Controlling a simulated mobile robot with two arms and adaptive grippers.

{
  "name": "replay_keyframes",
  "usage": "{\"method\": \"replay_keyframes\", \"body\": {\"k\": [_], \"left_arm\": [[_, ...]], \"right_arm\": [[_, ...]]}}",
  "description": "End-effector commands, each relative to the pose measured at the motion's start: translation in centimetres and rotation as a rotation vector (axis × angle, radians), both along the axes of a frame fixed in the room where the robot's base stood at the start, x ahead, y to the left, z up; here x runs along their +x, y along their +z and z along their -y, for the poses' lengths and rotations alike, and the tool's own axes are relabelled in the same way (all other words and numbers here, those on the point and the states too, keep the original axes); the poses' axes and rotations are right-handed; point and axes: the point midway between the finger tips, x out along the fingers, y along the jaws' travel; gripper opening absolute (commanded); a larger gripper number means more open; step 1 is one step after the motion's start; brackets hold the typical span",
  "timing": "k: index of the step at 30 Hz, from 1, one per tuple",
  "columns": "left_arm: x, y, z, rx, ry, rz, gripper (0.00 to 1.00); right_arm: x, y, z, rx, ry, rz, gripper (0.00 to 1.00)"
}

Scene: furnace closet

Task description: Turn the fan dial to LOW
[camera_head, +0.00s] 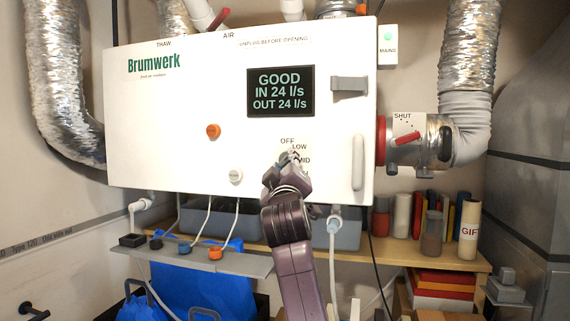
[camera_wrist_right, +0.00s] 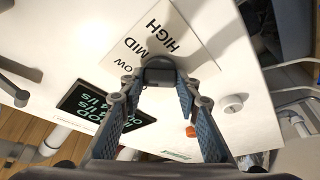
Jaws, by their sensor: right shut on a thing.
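The fan dial (camera_wrist_right: 160,72) is a dark grey knob on a pale label plate (camera_wrist_right: 172,38). My right gripper (camera_head: 290,165) is at the front of the white unit and hides most of the dial there. In the wrist view its two blue-padded fingers (camera_wrist_right: 158,84) are shut on the dial, one on each side. I cannot tell which mark the dial points to. My left gripper is not in view.
The white Brumwerk unit (camera_head: 160,120) has a display (camera_head: 280,91) reading GOOD, IN 24 l/s, OUT 24 l/s. An orange knob (camera_head: 212,131) and a white knob (camera_head: 235,176) are left of the dial. A white handle (camera_head: 358,162) is to its right. A shelf with jars is below.

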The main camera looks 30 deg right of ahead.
Motion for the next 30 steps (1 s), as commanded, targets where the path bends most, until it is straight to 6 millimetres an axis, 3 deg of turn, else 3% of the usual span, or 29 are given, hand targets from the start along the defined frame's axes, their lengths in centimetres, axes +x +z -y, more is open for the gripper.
{"method": "replay_keyframes", "body": {"k": [6,17,30], "left_arm": [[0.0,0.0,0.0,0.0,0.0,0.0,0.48],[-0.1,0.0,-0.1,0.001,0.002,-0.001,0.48],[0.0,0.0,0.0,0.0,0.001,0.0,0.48]], "right_arm": [[-0.1,0.2,0.0,-0.003,0.0,0.004,0.48],[-0.4,-0.1,-0.3,-0.001,0.0,0.003,0.48],[-6.7,-2.2,-4.5,-0.002,0.002,0.003,0.48]]}}
